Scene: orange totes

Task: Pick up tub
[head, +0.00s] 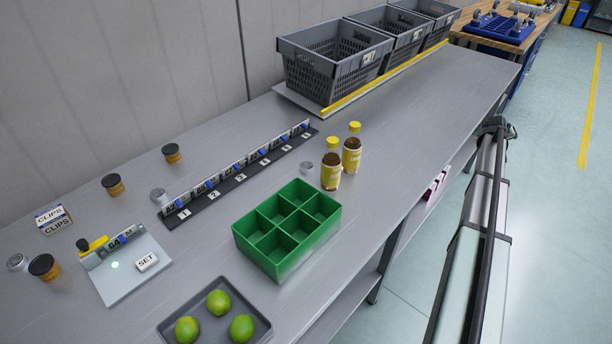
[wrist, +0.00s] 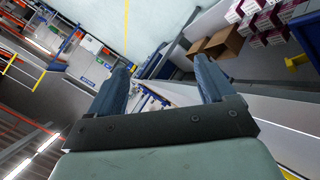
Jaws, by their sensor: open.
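No object is labelled tub, and I cannot tell which one the name means. Three small amber tubs with black lids stand on the left of the grey bench in the head view: a far one (head: 171,153), a middle one (head: 113,185) and a near one (head: 44,267). Small clear, silver-topped containers also stand there, one by the numbered rack (head: 158,196) and one near the bottles (head: 305,169). My gripper (wrist: 162,70) shows in the wrist view, open and empty, with the shelving and floor beyond it. It is not seen over the bench in the head view.
A green divided box (head: 288,258) stands mid-bench, with two yellow-capped bottles (head: 341,163) behind it. A dark tray (head: 170,328) holds limes. A numbered rack (head: 240,172), a scale-like plate (head: 128,275) and a clips box (head: 52,220) are left. Grey crates (head: 330,75) line the back.

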